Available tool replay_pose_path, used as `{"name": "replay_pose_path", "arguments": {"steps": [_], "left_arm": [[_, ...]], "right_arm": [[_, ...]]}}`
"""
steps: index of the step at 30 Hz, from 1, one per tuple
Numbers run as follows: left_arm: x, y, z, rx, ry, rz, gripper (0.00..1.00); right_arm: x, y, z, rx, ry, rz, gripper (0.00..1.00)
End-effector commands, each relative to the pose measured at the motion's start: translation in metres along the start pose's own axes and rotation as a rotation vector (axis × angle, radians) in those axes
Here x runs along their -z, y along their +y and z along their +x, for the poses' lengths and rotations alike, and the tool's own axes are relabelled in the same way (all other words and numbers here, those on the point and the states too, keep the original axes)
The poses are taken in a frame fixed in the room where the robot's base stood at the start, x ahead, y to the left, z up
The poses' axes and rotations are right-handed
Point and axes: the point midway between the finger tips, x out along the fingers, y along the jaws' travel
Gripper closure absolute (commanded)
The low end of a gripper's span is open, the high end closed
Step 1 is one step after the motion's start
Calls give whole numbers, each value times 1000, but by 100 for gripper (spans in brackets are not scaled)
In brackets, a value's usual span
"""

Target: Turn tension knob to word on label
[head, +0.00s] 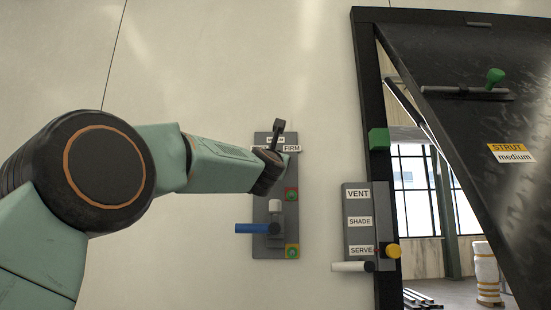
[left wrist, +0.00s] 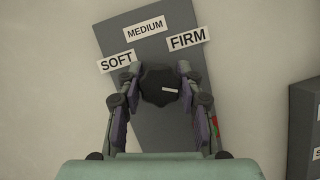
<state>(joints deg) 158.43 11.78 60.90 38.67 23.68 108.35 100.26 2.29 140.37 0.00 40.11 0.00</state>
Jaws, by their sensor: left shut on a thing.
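The dark tension knob (left wrist: 160,85) sits on a grey panel (left wrist: 165,130) below the words SOFT (left wrist: 116,61), MEDIUM (left wrist: 145,29) and FIRM (left wrist: 187,38). Its short white mark lies on the right part of its face, nearly level in the left wrist view. My left gripper (left wrist: 157,76) is shut on the knob, one finger on each side. In the head view the gripper (head: 274,155) hides the knob and some of the words. A yellow and white label (head: 511,153) on the dark hatch reads STRUT, medium. My right gripper is not in view.
Below the knob the panel has a blue-handled lever (head: 258,229) and green buttons. A second panel (head: 357,205) at the right reads VENT, SHADE, SERVE, with a yellow knob (head: 392,251) and white handle (head: 352,267). The tilted hatch (head: 460,60) has a green-knobbed handle.

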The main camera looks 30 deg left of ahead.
Motion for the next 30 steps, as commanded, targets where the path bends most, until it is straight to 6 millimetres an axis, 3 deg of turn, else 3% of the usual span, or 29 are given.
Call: {"name": "replay_pose_path", "arguments": {"steps": [16, 17, 25, 30], "left_arm": [[1, -1, 0, 21, 2, 49, 95], [1, -1, 0, 21, 2, 49, 62], [0, -1, 0, 20, 1, 48, 40], [0, 0, 0, 19, 1, 47, 40]], "right_arm": [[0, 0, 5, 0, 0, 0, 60], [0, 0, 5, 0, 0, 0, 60], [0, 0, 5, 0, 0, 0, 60], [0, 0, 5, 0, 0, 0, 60]]}}
